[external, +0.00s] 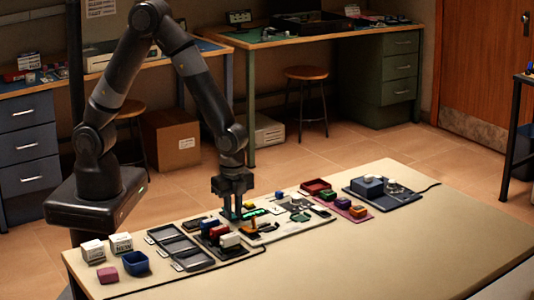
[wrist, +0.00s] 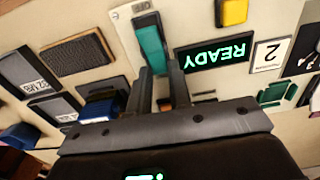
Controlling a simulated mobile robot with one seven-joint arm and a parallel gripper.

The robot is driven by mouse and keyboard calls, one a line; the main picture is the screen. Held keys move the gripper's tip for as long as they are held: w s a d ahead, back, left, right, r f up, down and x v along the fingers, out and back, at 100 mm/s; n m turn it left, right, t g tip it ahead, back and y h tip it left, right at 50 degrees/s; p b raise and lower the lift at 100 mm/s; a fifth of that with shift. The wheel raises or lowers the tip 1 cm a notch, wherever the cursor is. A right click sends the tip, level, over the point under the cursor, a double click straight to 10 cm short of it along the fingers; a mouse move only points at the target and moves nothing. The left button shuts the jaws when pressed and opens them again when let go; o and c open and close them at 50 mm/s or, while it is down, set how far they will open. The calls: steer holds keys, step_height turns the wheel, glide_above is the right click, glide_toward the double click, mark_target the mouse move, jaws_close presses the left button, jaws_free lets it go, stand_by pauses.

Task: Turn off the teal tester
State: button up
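A teal block-like part (wrist: 150,44) sits on a pale labelled plate in the wrist view, just beyond my gripper's fingertips. A dark display (wrist: 213,54) beside it shows green upside-down text, READY. The lit green display also shows in the external view (external: 255,212). My gripper (wrist: 161,78) has its two fingers apart, with a gap between them and nothing visibly held. The near end of the teal part is close to the fingers; I cannot tell whether they touch. In the external view my gripper (external: 232,212) points down, low over the board.
A brown textured pad (wrist: 77,54) and dark trays (external: 181,248) lie to the left. Small coloured blocks stand around. The table's right front (external: 440,240) is clear.

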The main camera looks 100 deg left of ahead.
jaws_close()
steer(key=shift+s+a+r+t+h, duration=0.15)
steer(key=shift+a+t+h, duration=0.05)
steer(key=shift+t+h, duration=0.3)
steer(key=shift+s+a+r+t+h, duration=0.1)
steer(key=shift+a+t+h, duration=0.05)
steer(key=shift+t+h, duration=0.25)
steer(key=shift+s+a+r+t+h, duration=0.1)
steer(key=shift+s+a+t+h, duration=0.1)
steer(key=shift+t+h, duration=0.4)
steer(key=shift+s+a+r+t+h, duration=0.1)
steer(key=shift+s+t+h, duration=0.05)
steer(key=shift+t+h, duration=0.45)
steer(key=o, duration=0.5)
jaws_free()
steer(key=shift+r, duration=0.1)
